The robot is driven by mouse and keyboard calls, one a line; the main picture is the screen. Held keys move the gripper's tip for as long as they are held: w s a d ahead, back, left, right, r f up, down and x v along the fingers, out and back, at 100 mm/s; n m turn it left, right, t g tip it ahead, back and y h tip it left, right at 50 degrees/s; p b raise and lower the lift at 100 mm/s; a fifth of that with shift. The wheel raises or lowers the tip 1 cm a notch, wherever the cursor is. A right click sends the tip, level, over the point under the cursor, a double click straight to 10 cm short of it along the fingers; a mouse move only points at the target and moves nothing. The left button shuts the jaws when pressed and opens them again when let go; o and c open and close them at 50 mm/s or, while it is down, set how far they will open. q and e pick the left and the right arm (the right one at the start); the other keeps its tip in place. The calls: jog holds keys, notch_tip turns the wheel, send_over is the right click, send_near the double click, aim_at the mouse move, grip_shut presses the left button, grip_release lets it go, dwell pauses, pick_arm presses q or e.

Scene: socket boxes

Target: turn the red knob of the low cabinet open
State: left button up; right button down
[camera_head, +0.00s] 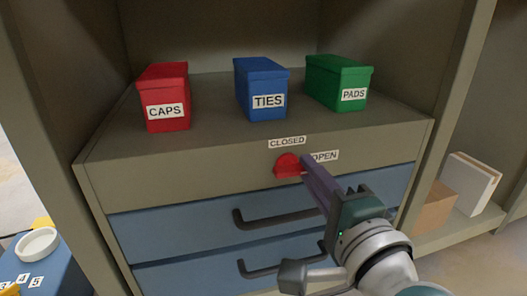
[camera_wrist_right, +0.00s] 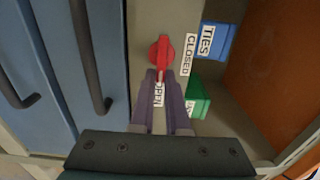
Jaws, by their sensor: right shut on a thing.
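The red knob (camera_head: 287,165) sits on the grey front panel of the low cabinet (camera_head: 190,172), below a CLOSED label (camera_head: 287,141) and left of an OPEN label (camera_head: 325,156). Its short handle points right in the head view, toward the OPEN side. The knob (camera_wrist_right: 161,50) also shows in the right wrist view, its handle pointing toward the OPEN label (camera_wrist_right: 158,95). My right gripper (camera_head: 306,170) is shut on the knob's handle, its purple fingers partly covering it. My left gripper is not in view.
A red CAPS box (camera_head: 165,92), a blue TIES box (camera_head: 261,85) and a green PADS box (camera_head: 338,80) stand on the cabinet top. Blue drawers with dark handles (camera_head: 275,219) are below the knob. A brown box (camera_head: 433,207) and a white box (camera_head: 468,183) stand at right.

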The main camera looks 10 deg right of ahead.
jog(key=c, duration=0.9)
grip_release()
jog(key=shift+s, duration=0.1)
jog(key=s+p, duration=0.3)
jog(key=s, duration=0.6)
jog(key=shift+s+d, duration=0.15)
jog(key=shift+s, duration=0.25)
